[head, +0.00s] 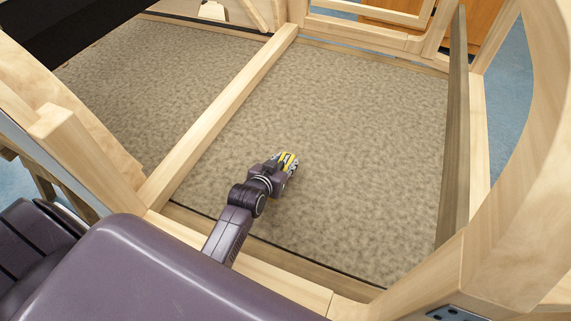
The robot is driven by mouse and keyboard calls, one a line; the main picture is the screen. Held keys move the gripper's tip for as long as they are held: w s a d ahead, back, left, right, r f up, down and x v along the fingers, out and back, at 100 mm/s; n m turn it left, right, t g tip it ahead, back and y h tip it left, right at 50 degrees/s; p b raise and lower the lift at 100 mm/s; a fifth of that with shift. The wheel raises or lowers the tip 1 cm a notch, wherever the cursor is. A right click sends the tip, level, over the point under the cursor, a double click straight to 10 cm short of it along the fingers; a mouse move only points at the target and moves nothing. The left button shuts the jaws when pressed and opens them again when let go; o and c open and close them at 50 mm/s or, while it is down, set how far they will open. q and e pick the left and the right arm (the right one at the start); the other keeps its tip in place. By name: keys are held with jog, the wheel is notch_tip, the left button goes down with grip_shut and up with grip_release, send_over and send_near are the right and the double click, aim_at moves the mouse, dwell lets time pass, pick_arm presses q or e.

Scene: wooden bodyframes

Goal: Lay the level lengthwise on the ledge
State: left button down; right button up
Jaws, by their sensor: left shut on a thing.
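My left gripper (284,166) reaches in from the lower left and hangs over the carpeted floor inside the wooden frame. I cannot tell for sure which wooden piece is the ledge; a brownish board (455,140) runs along the right side of the frame. My right gripper is not in view.
A long pale beam (222,112) crosses the frame left of the gripper. A front rail (270,278) runs below it, and curved pale posts stand at the right. The mottled carpet (350,150) around and right of the gripper is clear.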

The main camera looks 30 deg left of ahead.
pick_arm(q)
jog(key=shift+w+f, duration=0.1)
jog(key=shift+f, duration=0.4)
jog(key=c, duration=1.5)
grip_release()
jog(key=shift+f, duration=0.15)
jog(key=shift+o, duration=0.2)
